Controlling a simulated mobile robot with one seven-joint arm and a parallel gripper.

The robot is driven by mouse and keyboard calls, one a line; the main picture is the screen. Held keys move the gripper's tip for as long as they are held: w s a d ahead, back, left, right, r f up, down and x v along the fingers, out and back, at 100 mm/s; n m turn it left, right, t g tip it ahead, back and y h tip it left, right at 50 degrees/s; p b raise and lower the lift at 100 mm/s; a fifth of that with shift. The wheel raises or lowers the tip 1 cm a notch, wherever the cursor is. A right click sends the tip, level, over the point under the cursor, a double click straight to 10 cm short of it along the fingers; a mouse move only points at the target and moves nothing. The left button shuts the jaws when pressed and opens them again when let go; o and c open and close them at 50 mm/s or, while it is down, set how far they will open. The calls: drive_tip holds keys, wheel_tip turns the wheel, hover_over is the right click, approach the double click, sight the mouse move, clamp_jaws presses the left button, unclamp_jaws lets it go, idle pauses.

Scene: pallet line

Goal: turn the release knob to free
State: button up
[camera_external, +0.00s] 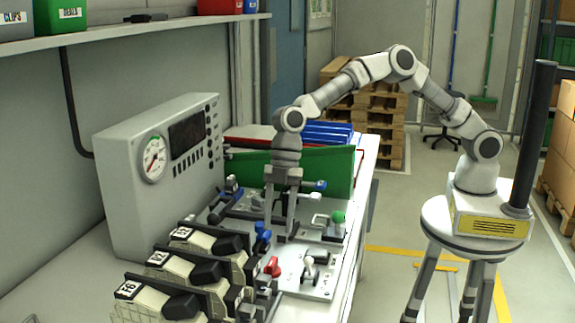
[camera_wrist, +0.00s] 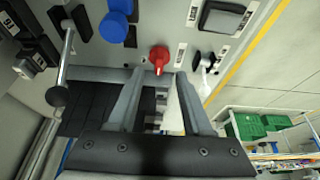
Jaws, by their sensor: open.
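A red knob (camera_external: 272,266) stands on the pale control panel (camera_external: 318,290), in front of my gripper in the outside view. In the wrist view the red knob (camera_wrist: 158,58) shows just beyond my fingertips, roughly in line with the gap between them. My gripper (camera_external: 280,232) points down over the panel with its fingers apart and nothing between them. The gripper also shows in the wrist view (camera_wrist: 159,76). A blue knob (camera_wrist: 115,24) is left of the red one.
A white lever (camera_external: 309,265) stands right of the red knob, and a green-topped control (camera_external: 338,217) is farther back. A black-ball lever (camera_wrist: 57,95) is at left in the wrist view. A gauge box (camera_external: 160,160) stands left of the panel. A green board (camera_external: 320,170) rises behind.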

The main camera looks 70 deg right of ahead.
sight(273, 264)
drive_tip(key=x, duration=0.7)
drive_tip(key=shift+a+f, duration=0.2)
drive_tip(key=shift+f, duration=0.05)
clamp_jaws()
